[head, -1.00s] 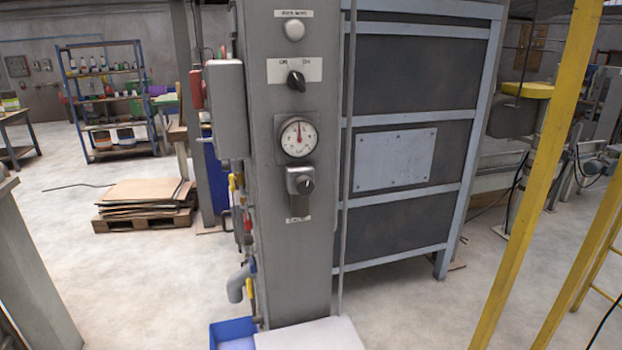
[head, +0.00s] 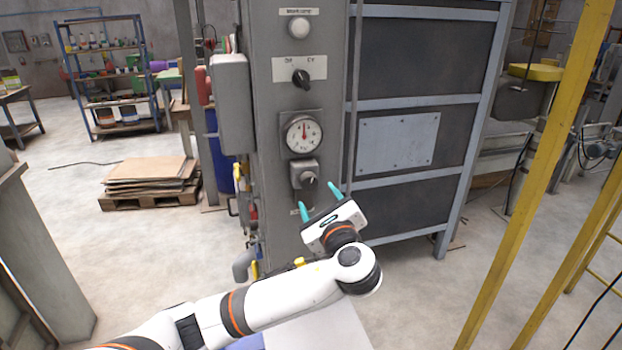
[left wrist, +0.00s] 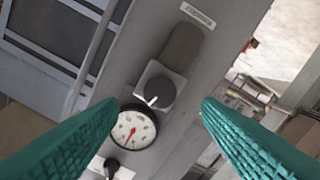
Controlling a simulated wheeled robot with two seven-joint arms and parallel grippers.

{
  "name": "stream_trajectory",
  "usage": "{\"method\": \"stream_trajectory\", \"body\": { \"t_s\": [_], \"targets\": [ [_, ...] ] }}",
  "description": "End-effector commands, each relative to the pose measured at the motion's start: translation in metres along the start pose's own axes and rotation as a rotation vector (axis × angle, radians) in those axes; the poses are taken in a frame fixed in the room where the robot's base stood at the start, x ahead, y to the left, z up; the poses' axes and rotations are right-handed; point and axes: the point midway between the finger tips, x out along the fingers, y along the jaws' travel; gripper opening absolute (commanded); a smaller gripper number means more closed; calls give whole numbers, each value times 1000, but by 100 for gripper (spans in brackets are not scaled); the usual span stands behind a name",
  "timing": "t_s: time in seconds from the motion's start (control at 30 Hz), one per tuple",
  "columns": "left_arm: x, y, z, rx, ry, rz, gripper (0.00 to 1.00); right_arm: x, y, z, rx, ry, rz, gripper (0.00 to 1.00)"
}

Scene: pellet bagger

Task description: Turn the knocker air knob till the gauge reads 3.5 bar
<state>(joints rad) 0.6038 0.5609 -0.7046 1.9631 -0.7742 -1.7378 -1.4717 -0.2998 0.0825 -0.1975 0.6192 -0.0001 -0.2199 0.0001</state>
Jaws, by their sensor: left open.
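The knocker air knob (head: 307,178) is a dark round knob with a light pointer line, on a grey regulator block on the grey column. It also shows in the left wrist view (left wrist: 159,92). The round white gauge (head: 302,134) sits just above it in the head view, its red needle pointing roughly straight up; the reading is too small to tell. The gauge also shows in the left wrist view (left wrist: 133,130). My left gripper (head: 320,198) is open with teal fingers, just below and right of the knob, apart from it. My right gripper is not in view.
A black selector switch (head: 301,78) and a pale lamp (head: 299,27) sit higher on the column. A grey box (head: 231,103) juts from its left side. Yellow posts (head: 540,170) stand at the right. A pallet of cardboard (head: 150,184) lies on the floor at left.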

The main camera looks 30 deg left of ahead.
Motion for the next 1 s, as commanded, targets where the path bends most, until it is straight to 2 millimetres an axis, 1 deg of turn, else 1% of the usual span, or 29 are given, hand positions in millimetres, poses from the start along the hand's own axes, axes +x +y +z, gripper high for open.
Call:
{"method": "stream_trajectory", "body": {
  "t_s": [0.03, 0.1, 0.2, 0.33, 0.5, 0.77, 1.0],
  "targets": [
    [12, 2, -5, 5, 3, -4, 59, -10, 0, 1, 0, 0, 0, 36],
    [25, 1, -5, 3, 2, -4, 59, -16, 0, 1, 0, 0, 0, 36],
    [43, 1, -4, 3, 1, -4, 59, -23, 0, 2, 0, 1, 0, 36],
    [58, 1, -2, 1, -1, -2, 59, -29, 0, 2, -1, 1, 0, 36],
    [67, 0, 0, 0, -2, -2, 59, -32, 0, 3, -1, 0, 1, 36],
    [68, 0, 1, -2, -2, -1, 59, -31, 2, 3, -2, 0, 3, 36],
    [68, 0, 1, -1, -3, -1, 20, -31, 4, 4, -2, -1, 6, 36]
  ]
}}
